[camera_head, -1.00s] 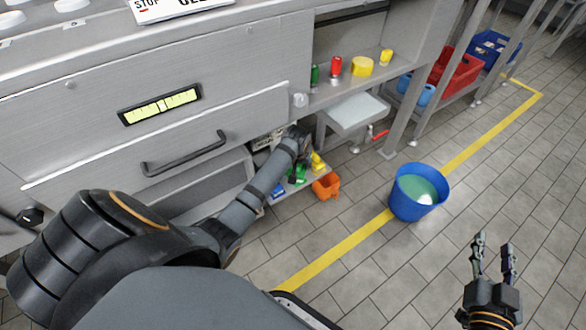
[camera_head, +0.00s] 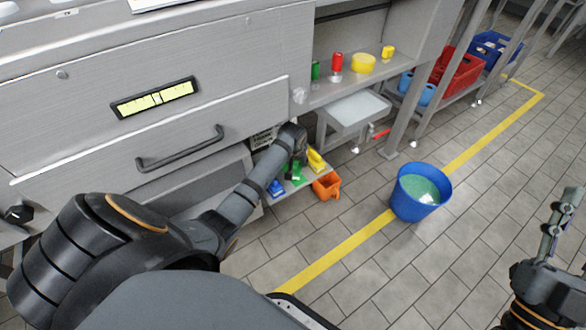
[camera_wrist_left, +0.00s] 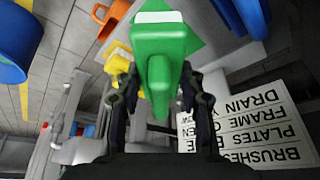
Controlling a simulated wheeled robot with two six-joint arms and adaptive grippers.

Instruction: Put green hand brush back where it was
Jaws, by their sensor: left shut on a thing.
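The green hand brush (camera_wrist_left: 163,45) is between the fingers of my left gripper (camera_wrist_left: 160,90) in the left wrist view, and the gripper is shut on it. In the head view the left gripper (camera_head: 296,150) is at the low shelf (camera_head: 315,180) under the counter, with a green part of the brush (camera_head: 297,172) showing just below it. Whether the brush touches the shelf cannot be told. My right gripper (camera_head: 558,215) is at the right edge, seen side-on above the floor, holding nothing visible.
A yellow brush (camera_head: 315,160) and a blue brush (camera_head: 276,189) flank the green one. An orange container (camera_head: 327,186) is at the shelf's right end. A printed sign (camera_wrist_left: 250,130) is close by. A blue bucket (camera_head: 405,208) stands on the floor.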

